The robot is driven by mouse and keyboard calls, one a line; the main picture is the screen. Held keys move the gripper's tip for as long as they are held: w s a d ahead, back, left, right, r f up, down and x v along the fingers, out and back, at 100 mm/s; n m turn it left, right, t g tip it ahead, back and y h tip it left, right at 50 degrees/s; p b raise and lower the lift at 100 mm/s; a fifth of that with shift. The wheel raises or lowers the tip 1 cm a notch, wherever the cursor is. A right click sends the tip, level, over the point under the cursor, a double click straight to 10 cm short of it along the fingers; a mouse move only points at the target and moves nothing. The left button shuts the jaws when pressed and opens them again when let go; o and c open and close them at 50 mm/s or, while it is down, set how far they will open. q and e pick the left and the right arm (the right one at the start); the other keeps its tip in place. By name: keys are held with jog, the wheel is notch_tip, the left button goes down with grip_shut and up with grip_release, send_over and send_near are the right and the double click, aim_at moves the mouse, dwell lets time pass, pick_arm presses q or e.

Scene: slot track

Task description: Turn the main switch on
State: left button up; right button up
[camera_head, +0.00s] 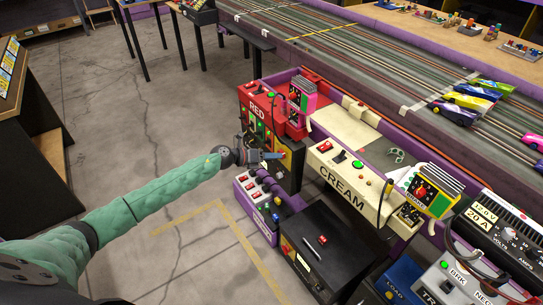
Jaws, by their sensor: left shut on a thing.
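My left arm reaches in from the left, and my left gripper (266,156) is at the front of the dark panel below the box marked RED (256,112). Its fingertips are at a red and yellow switch (284,152), which I take for the main switch. The gripper is shut on a part of it. The fingers hide most of that part, so I cannot tell which way the switch points. My right gripper is not in view.
Below the gripper is a purple strip with red rocker switches (251,186). To the right are a long box marked CREAM (345,178), a black case (335,246) and a power supply (500,225). The slot track (340,50) runs behind. The concrete floor (150,125) at left is clear.

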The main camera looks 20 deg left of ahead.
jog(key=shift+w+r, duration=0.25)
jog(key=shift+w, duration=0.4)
